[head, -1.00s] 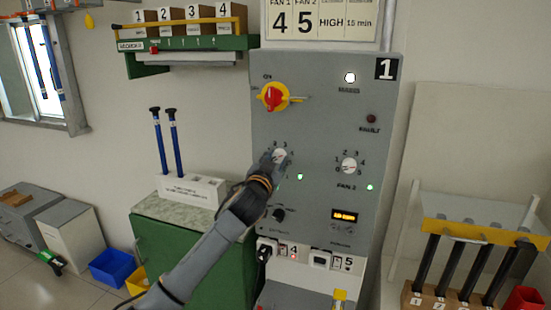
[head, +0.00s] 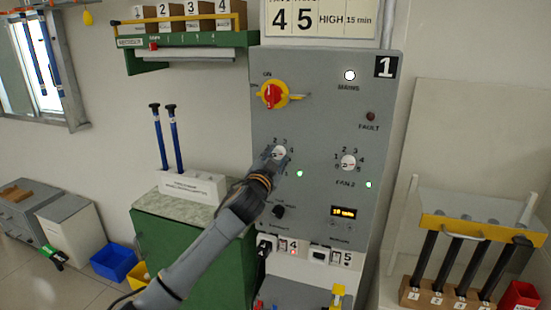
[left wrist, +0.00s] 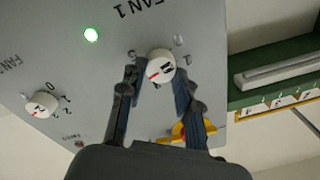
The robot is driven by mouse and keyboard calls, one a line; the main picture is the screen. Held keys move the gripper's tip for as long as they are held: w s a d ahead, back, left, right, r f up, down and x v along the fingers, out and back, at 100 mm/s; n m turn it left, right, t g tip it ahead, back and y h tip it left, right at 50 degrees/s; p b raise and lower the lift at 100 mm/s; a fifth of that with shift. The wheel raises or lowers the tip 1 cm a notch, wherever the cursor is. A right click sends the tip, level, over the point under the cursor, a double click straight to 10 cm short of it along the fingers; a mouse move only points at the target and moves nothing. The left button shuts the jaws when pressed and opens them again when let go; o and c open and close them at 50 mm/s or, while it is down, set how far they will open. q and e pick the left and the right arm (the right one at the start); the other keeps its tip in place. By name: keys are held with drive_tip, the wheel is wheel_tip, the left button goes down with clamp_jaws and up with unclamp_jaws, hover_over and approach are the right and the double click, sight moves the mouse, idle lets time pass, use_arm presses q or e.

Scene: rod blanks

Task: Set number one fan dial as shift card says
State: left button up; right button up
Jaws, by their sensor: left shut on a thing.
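The fan 1 dial (head: 279,153) is a white round knob on the grey panel, under numbers around its rim. My left gripper (head: 275,162) is at this dial. In the left wrist view the gripper (left wrist: 160,84) has its fingers on either side of the white dial (left wrist: 161,66), shut on it. The dial's red mark points to lower left in that upside-down view; the fingers hide some numbers, so I cannot tell its exact setting. The shift card (head: 320,18) above reads 4, 5, HIGH, 15 min. My right gripper is not in view.
The fan 2 dial (head: 348,162) sits to the right, with a lit green lamp (head: 369,184) below it. A red and yellow main switch (head: 272,95) is above the fan 1 dial. A small black knob (head: 279,211) is below my gripper.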

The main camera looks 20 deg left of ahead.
use_arm(q)
drive_tip(key=o, duration=1.2)
drive_tip(key=shift+c, duration=0.2)
drive_tip(key=s, duration=1.2)
drive_tip(key=shift+f, duration=0.3)
